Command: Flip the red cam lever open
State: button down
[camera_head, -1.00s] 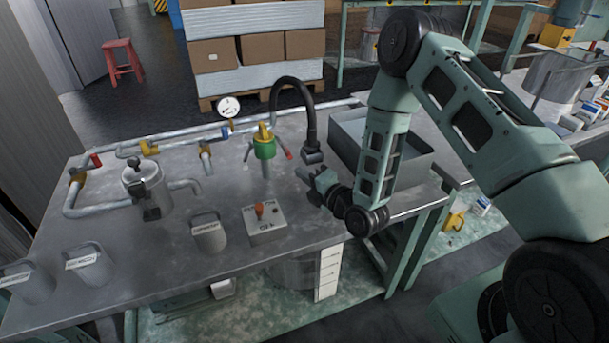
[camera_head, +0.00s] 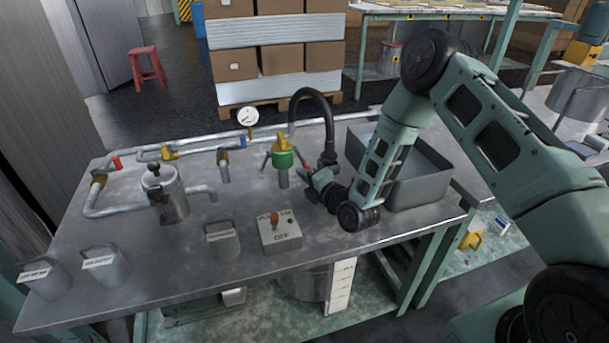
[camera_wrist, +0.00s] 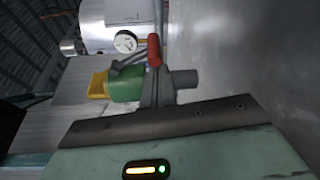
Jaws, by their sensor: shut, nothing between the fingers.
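A green cam coupling (camera_head: 283,160) with a yellow plug in its top stands upright on a grey stub on the metal bench. The red cam lever (camera_head: 306,168) sticks out on its right side, sloping outward and down. My gripper (camera_head: 315,177) is shut and empty, just right of the lever's red end. Whether they touch cannot be told. My fingertips are hard to make out there.
A black hose (camera_head: 328,125) arches behind my gripper. A grey tray (camera_head: 425,178) stands to the right. A switch box (camera_head: 281,235) and a grey mug (camera_head: 222,241) stand nearer the front. Pipes with a pressure gauge (camera_head: 248,117) run along the back left.

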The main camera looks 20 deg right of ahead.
jog(key=shift+d+r+n, duration=0.15)
jog(key=shift+d+n, duration=0.1)
jog(key=shift+n, duration=0.25)
jog(key=n, duration=0.1)
jog(key=d+r+n+g+h, duration=0.1)
jog(key=n, duration=0.1)
jog(key=shift+d, duration=0.3)
jog(key=d+r+n+h, duration=0.1)
jog(key=n, duration=0.1)
jog(key=r+n+h+p, duration=0.1)
jog(key=n, duration=0.1)
jog(key=shift+d+g, duration=0.4)
jog(key=shift+d, duration=0.15)
